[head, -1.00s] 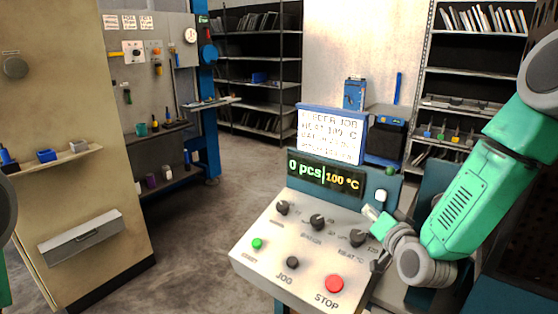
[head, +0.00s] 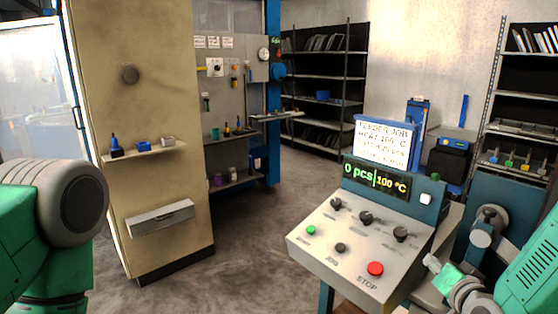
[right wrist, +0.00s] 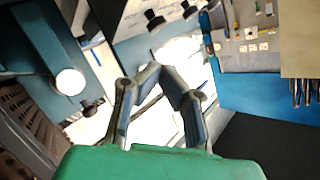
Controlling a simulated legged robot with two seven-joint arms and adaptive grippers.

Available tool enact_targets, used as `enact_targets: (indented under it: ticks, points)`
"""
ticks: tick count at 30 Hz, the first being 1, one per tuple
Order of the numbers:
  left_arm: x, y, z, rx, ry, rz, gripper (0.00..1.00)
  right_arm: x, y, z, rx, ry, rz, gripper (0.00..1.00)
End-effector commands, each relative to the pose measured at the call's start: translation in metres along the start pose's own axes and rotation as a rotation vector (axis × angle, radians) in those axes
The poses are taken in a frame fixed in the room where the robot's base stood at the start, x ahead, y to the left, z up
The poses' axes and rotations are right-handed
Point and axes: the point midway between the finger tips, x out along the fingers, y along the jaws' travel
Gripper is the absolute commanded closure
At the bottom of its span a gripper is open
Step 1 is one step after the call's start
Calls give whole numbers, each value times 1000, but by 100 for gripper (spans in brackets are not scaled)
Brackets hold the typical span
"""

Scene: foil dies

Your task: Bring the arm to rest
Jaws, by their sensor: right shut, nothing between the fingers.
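My right arm comes in at the lower right of the head view. Its gripper (head: 432,262) is just off the right edge of the control panel (head: 318,252), with nothing in it. In the right wrist view the two fingers (right wrist: 160,72) come together at their tips, shut and empty. The panel carries several black knobs, a green button (head: 311,230) and a red STOP button (head: 375,269). Its display (head: 376,182) reads "0 pcs" and "100 °C". My left arm shows at the left edge of the head view; its gripper is out of view.
A job sign (head: 384,143) stands above the display. A machine with a round grey part (head: 490,220) is right of the panel, close to my right arm. A beige cabinet (head: 150,85) with a shelf (head: 135,152) is at left. Open floor (head: 245,245) lies between.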

Motion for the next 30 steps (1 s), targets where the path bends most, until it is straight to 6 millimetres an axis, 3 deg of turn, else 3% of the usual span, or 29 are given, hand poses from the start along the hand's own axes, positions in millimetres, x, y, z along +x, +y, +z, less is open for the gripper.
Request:
enact_targets:
  ticks: [8, 14, 17, 21, 24, 27, 30]
  points:
    - [10, 0, 0, 0, 1, 0, 60, -25, 24, 75, -99, -194, 63, 100]
    - [20, 0, 1, 0, 0, 0, 60, -64, 56, 156, -215, -428, 133, 100]
    - [28, 0, 2, 0, 0, 0, 60, -102, 82, 208, -302, -605, 180, 100]
    - [40, 0, 2, 0, 0, 0, 60, -174, 121, 273, -432, -878, 247, 100]
    - [46, 0, 2, 0, 0, 0, 60, -222, 142, 301, -507, -1039, 282, 100]
    - [50, 0, 3, 0, 0, 0, 60, -257, 156, 316, -561, -1157, 306, 100]
    - [51, 0, 3, 0, 0, 0, 60, -278, 164, 322, -590, -1225, 319, 100]
